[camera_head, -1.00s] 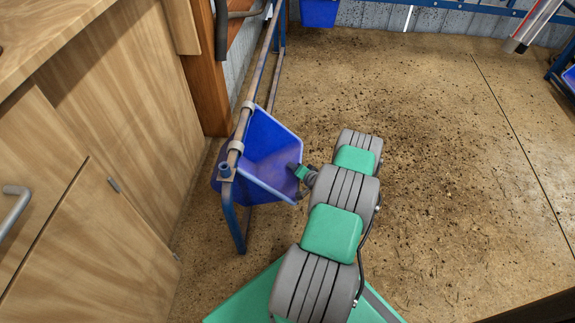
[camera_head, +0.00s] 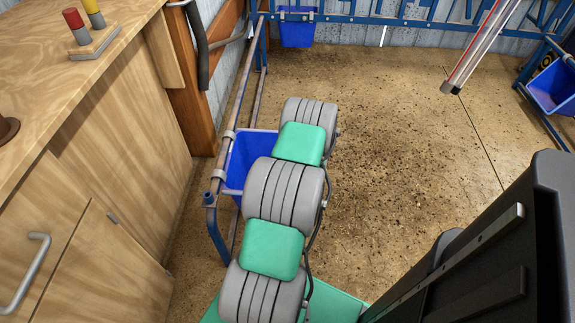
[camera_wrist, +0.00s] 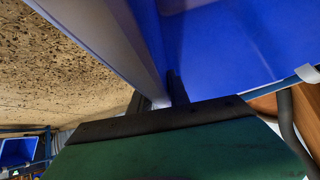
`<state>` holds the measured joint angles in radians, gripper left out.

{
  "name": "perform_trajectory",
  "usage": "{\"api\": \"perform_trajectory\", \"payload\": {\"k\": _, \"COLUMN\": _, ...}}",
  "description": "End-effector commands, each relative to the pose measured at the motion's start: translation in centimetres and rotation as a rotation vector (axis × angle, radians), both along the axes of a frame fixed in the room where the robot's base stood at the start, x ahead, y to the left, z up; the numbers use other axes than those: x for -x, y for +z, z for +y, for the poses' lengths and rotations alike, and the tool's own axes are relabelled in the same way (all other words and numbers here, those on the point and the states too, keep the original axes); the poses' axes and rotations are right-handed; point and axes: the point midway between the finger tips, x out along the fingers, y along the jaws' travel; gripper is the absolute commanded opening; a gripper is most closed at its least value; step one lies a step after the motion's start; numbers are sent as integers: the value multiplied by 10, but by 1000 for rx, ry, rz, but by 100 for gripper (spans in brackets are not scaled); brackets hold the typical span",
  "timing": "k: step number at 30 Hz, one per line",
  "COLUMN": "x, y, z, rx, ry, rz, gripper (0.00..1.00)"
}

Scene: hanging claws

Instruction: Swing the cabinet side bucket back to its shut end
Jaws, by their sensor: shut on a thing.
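The cabinet side bucket (camera_head: 254,151) is blue and hangs on a rusty rail frame beside the wooden cabinet. My arm covers its right and lower parts in the head view, so its exact tilt is hard to tell. In the wrist view the blue bucket wall (camera_wrist: 240,45) fills the upper right, with its pale rim edge running down to the jaws. My gripper (camera_wrist: 168,97) is shut on the bucket's rim there. The gripper is hidden behind my arm in the head view.
The wooden cabinet (camera_head: 95,170) stands close on the left, with a wooden post behind it. Another blue bucket (camera_head: 298,32) hangs at the back, and one more (camera_head: 555,88) at the right. The floor right of my arm is clear.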

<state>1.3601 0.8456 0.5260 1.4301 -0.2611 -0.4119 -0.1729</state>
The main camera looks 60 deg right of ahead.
Motion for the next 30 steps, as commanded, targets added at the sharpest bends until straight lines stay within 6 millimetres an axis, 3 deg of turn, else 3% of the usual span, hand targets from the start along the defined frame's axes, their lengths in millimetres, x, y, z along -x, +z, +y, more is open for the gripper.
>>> {"api": "perform_trajectory", "payload": {"k": 1, "x": 10, "y": 2, "z": -1, "rx": -3, "ry": -13, "rz": 14, "gripper": 0}}
{"api": "perform_trajectory", "payload": {"k": 3, "x": 12, "y": 6, "z": -2, "rx": -4, "ry": -16, "rz": 14, "gripper": 0}}
{"api": "perform_trajectory", "payload": {"k": 17, "x": 14, "y": 13, "z": -6, "rx": 4, "ry": -20, "rz": 12, "gripper": 0}}
{"api": "perform_trajectory", "payload": {"k": 18, "x": 14, "y": 13, "z": -6, "rx": 5, "ry": -20, "rz": 12, "gripper": 22}}
{"api": "perform_trajectory", "payload": {"k": 25, "x": 9, "y": 14, "z": -5, "rx": 6, "ry": -14, "rz": 9, "gripper": 41}}
{"api": "perform_trajectory", "payload": {"k": 30, "x": 6, "y": 13, "z": -3, "rx": 5, "ry": -7, "rz": 7, "gripper": 41}}
